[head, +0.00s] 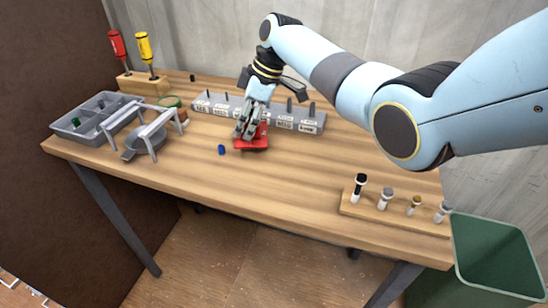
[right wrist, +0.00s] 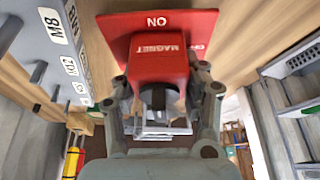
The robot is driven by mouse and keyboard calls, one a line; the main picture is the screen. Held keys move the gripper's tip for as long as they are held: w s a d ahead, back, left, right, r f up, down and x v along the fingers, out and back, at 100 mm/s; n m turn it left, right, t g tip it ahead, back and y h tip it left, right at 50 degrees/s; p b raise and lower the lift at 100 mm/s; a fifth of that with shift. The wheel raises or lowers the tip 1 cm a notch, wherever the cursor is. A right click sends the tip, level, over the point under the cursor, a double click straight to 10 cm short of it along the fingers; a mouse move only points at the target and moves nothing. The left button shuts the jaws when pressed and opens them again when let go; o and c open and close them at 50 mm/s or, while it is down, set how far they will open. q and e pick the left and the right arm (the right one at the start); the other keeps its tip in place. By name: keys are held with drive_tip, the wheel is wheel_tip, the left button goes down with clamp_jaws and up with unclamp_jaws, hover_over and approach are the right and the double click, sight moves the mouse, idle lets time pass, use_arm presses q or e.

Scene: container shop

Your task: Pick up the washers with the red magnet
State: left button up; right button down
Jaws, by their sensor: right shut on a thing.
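The red magnet block (right wrist: 160,62), lettered MAGNET, is between the two fingers of my right gripper (right wrist: 165,92) in the right wrist view. The gripper is shut on it. In the head view the right gripper (head: 246,130) points down at the table in front of the grey rack, with a red plate (head: 253,146) at its tips. In the right wrist view this plate (right wrist: 122,25) carries the word ON and lies against the far side of the block. I cannot make out any washers. My left gripper is not in view.
A grey rack (head: 225,108) with upright pegs and size labels stands behind the gripper. A grey divided tray (head: 70,128) and a grey stand (head: 148,135) are at left. A blue piece (head: 221,149) lies nearby. A wooden holder (head: 390,212) is front right; the middle is clear.

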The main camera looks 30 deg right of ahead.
drive_tip(key=shift+r, duration=0.1)
wheel_tip(320, 180, up, 12)
drive_tip(key=p, duration=1.1)
drive_tip(key=shift+p, duration=0.3)
idle(0.3)
